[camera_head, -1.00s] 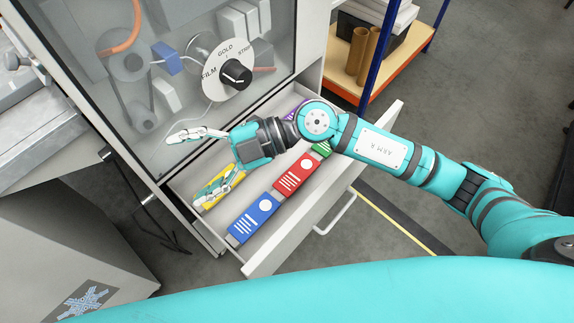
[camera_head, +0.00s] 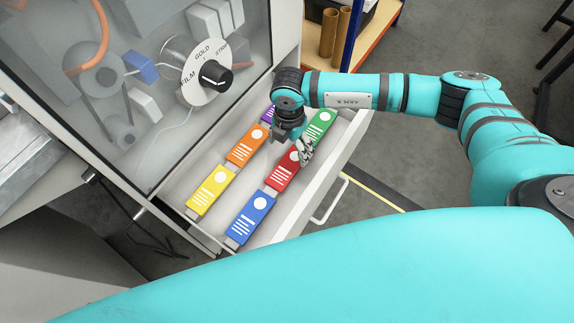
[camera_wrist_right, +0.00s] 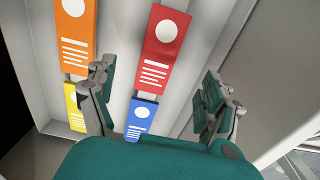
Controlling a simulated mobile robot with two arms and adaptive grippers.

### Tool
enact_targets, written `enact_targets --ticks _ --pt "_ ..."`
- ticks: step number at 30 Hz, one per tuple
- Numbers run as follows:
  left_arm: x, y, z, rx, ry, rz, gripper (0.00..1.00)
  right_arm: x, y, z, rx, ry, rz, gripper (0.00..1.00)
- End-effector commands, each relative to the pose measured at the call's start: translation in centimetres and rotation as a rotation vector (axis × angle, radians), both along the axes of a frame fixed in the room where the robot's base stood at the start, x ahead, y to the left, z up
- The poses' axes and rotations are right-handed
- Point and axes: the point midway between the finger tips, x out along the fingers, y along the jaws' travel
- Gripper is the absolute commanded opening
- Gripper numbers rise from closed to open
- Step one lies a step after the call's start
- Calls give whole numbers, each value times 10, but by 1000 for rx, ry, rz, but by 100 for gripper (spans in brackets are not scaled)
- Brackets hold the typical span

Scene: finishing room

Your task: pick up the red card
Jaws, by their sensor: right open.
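The red card (camera_head: 282,175) lies in the open drawer, in the row nearer the drawer's front, between the blue card (camera_head: 250,215) and the green card (camera_head: 320,127). My right gripper (camera_head: 300,148) is over the drawer at the upper end of the red card and hides part of it. In the right wrist view the red card (camera_wrist_right: 165,50) lies ahead of the open fingers (camera_wrist_right: 155,98), which have nothing between them but a view down to the cards. My left gripper is not in view.
The orange card (camera_head: 246,145), yellow card (camera_head: 211,191) and partly hidden purple card (camera_head: 267,115) form the other row. The drawer's front wall (camera_head: 335,165) stands close to my right gripper. A glass-fronted machine with a dial (camera_head: 215,75) rises behind.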

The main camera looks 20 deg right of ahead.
Motion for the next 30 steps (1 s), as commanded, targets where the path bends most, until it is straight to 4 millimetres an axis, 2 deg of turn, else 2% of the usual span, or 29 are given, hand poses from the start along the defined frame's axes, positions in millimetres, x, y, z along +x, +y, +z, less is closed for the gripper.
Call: enact_targets --ticks 3,11,19,23,29,30 --pt "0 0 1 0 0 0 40 -1 0 -20 0 2 0 85" --pt "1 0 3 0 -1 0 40 -1 2 -38 1 0 3 85" --pt "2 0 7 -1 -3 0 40 -5 6 -77 1 1 1 85" --pt "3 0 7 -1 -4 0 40 -5 6 -84 3 0 1 85" --pt "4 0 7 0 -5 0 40 -5 6 -84 3 0 2 85" --pt "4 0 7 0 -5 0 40 -5 6 -84 3 0 2 79"
